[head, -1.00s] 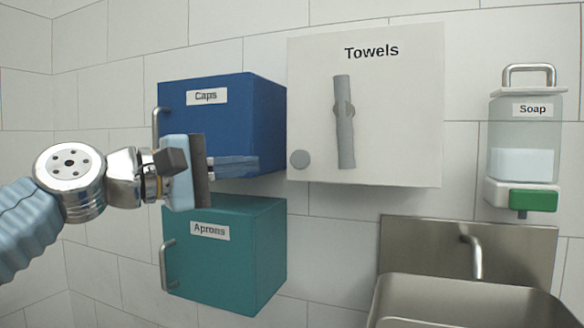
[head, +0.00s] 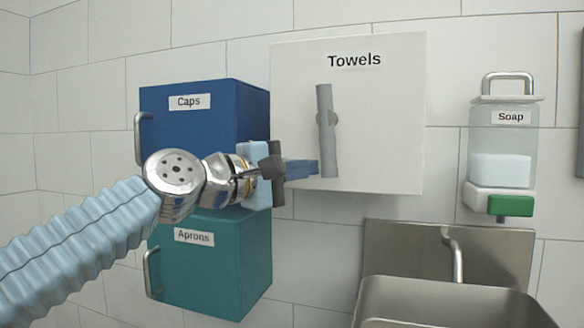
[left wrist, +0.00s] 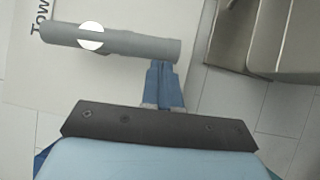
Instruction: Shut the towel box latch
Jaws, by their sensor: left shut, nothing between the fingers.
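The white towel box (head: 385,120) hangs on the wall with its front shut, labelled "Towels". Its latch is a grey bar (head: 326,115) on a round pivot, standing nearly upright with its top tilted slightly left. My left gripper (head: 314,168) is shut and empty, its blue fingers at the left side of the bar's lower end. In the left wrist view the bar (left wrist: 135,45) lies across the top, and the shut fingertips (left wrist: 162,65) are at its edge; whether they touch it I cannot tell. The box's grey round knob is hidden behind the gripper. My right gripper is not in view.
A blue "Caps" box (head: 190,125) and a teal "Aprons" box (head: 205,275) with metal handles are on the left, partly behind my arm. A soap dispenser (head: 505,145) hangs at right above a steel sink (head: 450,300). The wall between the towel box and dispenser is clear.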

